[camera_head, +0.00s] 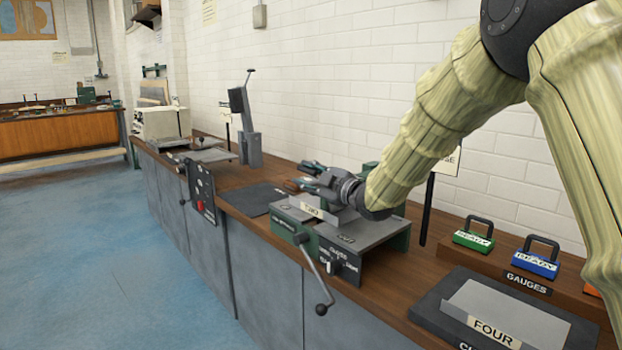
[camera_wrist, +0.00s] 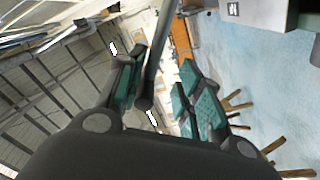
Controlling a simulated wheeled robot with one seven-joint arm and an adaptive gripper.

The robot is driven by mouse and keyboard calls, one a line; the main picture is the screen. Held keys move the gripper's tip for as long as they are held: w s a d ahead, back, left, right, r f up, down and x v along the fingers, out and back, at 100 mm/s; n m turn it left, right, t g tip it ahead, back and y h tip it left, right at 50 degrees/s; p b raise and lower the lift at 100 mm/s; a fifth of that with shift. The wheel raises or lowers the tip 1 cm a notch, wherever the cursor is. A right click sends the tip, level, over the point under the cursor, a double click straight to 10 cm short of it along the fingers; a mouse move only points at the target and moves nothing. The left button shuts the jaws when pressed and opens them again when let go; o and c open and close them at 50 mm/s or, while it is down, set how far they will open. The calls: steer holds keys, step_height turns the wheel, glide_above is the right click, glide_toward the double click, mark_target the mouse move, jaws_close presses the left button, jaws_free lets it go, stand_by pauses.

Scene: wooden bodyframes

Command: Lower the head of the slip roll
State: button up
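A grey and green bench machine (camera_head: 375,234) with a plate reading TWO stands on the bench. I cannot tell for certain that it is the slip roll. A crank arm with a dark ball knob (camera_head: 321,309) hangs at its front. My gripper (camera_head: 302,177) is above and behind the machine's left part, pointing left. In the wrist view my gripper (camera_wrist: 165,95) has its teal-padded fingers apart. A grey rod with a dark rounded end (camera_wrist: 146,101) shows between them, close to the left finger. Whether it touches is unclear. My arm hides the machine's back.
A grey upright machine with a thin lever (camera_head: 250,145) stands farther left on the bench. Green (camera_head: 473,240) and blue (camera_head: 535,262) gauge blocks sit at right behind the tray marked FOUR (camera_head: 450,303). The white brick wall bounds the bench; the blue floor (camera_head: 90,250) is open.

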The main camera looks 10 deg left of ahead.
steer(key=v, duration=1.2)
steer(key=shift+f, duration=0.1)
